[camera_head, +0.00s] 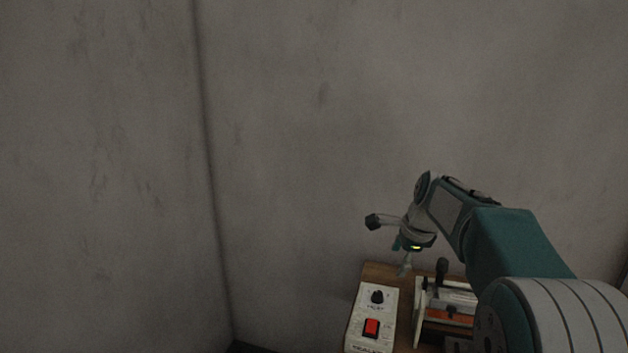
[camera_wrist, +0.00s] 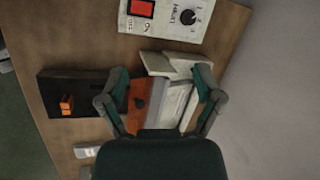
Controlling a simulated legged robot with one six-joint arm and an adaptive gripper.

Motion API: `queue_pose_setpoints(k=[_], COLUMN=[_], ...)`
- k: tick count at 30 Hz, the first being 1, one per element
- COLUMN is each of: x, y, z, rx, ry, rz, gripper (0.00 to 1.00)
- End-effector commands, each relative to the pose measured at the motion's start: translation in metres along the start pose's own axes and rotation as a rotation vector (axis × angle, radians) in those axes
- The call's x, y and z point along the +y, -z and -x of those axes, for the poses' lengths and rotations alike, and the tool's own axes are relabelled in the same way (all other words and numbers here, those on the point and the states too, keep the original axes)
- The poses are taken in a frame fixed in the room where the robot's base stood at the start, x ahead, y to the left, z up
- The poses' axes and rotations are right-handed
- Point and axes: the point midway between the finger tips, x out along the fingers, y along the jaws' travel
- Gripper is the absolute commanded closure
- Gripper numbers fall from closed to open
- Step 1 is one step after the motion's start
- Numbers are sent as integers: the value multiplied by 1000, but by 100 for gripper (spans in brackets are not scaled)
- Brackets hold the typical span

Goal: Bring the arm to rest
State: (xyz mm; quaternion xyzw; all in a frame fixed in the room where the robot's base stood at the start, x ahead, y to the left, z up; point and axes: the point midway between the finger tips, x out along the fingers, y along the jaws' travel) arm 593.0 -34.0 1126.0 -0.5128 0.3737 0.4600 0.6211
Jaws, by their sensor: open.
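My arm comes in from the right in the head view, bent, with my gripper (camera_head: 403,257) pointing down above the wooden table. In the wrist view my gripper (camera_wrist: 162,78) has its two teal-and-grey fingers spread apart, with nothing held between them. Below and between the fingers is a pale and orange-brown press-like device (camera_wrist: 172,104). In the head view this device (camera_head: 447,302) has a black upright handle and is partly hidden by my arm. The fingertips appear above it and apart from it.
A white control box (camera_head: 372,318) with a red switch and black knob stands left of the device. The wooden table (camera_wrist: 75,40) also bears a dark flat block (camera_wrist: 80,95) with an orange part. Grey walls stand behind; the air left of my gripper is clear.

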Motion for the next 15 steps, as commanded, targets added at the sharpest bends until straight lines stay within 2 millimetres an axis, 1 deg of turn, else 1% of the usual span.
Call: queue_pose_setpoints(k=[1,6,11,15], x=[11,46,83,117], y=[-5,-17,-26,-33], z=[12,39,60,74], rx=[9,39,70,98], ry=[8,22,33,39], rz=[58,260,450,619], gripper=[16,16,16,16])
